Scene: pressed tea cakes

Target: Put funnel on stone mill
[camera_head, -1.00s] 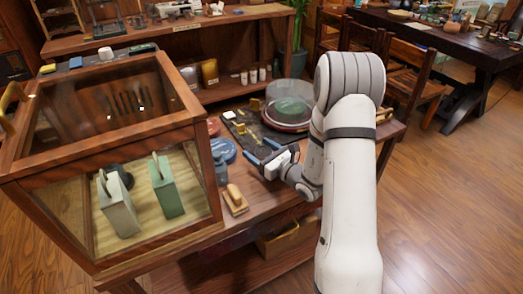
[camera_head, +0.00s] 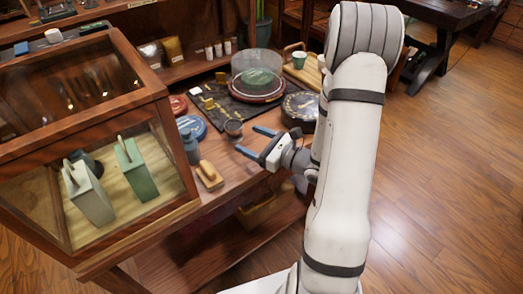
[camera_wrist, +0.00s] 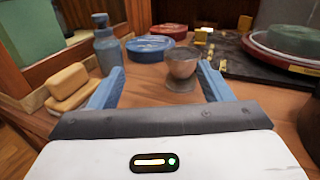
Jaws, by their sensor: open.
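A small grey-brown funnel-shaped cup (camera_head: 233,127) stands upright on the wooden table; it looks like the funnel. In the wrist view the funnel (camera_wrist: 183,66) is just ahead of my gripper, toward the right finger. My gripper (camera_head: 251,140) is open and empty, its blue fingers pointing at the funnel from the front right. In the wrist view its fingers (camera_wrist: 160,72) are spread either side, with no clear contact. A dark round block with pale marks (camera_head: 300,107), right of the funnel, may be the stone mill; I cannot tell surely. My arm stands close to its right side.
A glass-topped wooden case (camera_head: 150,95) stands left. A blue bottle (camera_head: 191,147), tan wooden block (camera_head: 209,175), blue tin (camera_head: 190,127) and red tin (camera_head: 178,105) lie near the funnel. Behind are a dark mat (camera_head: 225,103) and a glass dome (camera_head: 257,70) over a green disc.

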